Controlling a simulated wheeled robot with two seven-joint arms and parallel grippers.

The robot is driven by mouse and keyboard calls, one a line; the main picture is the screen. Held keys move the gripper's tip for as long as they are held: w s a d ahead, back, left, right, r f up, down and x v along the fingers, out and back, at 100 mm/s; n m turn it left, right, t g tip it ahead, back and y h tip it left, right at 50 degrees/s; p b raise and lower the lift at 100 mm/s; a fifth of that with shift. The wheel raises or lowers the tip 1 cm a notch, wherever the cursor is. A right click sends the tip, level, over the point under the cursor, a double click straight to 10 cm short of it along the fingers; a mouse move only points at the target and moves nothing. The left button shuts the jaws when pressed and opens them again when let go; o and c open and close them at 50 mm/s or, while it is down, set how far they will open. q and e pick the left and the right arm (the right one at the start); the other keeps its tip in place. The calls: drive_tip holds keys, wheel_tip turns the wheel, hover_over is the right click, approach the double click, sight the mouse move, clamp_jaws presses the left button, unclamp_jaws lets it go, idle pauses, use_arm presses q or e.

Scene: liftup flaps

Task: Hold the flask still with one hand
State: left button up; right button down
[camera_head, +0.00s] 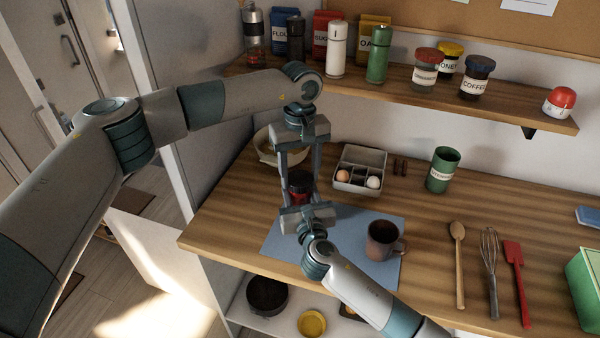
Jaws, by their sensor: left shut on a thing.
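The flask (299,186) looks like a dark vessel with red on it, standing over the counter near the blue mat. It is mostly hidden between my two grippers. My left gripper (300,176) reaches in from the back, with its long fingers on both sides of the flask, and is shut on it. My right gripper (303,199) comes up from the front, close against the flask's near side. Its fingertips overlap the flask and the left fingers, so I cannot tell whether it is open or shut.
A brown mug (382,240) stands on the blue mat (345,222), right of the grippers. Behind are a bowl (264,150) and an egg tray (345,187). A loaded shelf (400,85) hangs above.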

use_arm(q)
drive_tip(key=m, duration=1.3)
drive_tip(key=o, duration=1)
drive_tip(key=shift+r, duration=0.1)
drive_tip(key=shift+r, duration=2.15)
drive_tip(key=shift+c, duration=0.4)
